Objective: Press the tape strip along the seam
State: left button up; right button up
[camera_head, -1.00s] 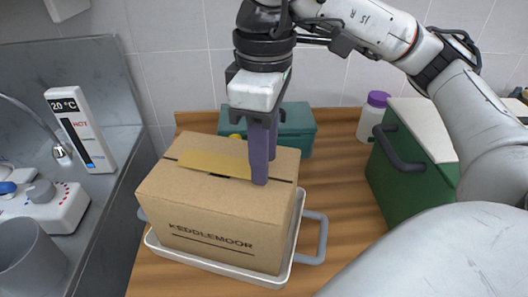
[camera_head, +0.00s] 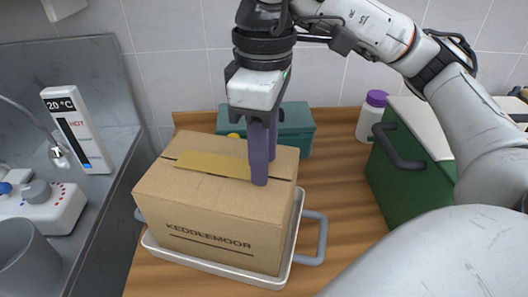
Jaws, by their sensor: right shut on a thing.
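A cardboard box (camera_head: 222,221) marked KEDDLEMOOR sits in a white tray (camera_head: 222,268) with grey handles. A tan tape strip (camera_head: 212,165) lies on the box top along the dark seam (camera_head: 168,158), which shows past the strip's left end. My right gripper (camera_head: 262,178) points down from above, its purple fingers at the strip's right end. The fingers are shut, and they hide that end and what is between them. I cannot tell how firmly the strip lies on the box. My left gripper is not in view.
A teal case (camera_head: 297,130) stands behind the box. A white bottle with a purple lid (camera_head: 370,115) and a green cooler (camera_head: 405,165) stand at the right. A metal sink area with a thermometer (camera_head: 78,128) and a grey cup (camera_head: 28,262) is at the left.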

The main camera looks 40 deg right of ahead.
jog(key=shift+f+b, duration=0.4)
dwell(0.6)
jog(key=o, duration=1.4)
jog(key=shift+c, duration=0.2)
jog(key=shift+r, duration=0.1)
jog(key=shift+r+p, duration=2.35)
jog(key=shift+r, duration=0.15)
jog(key=shift+f, duration=0.1)
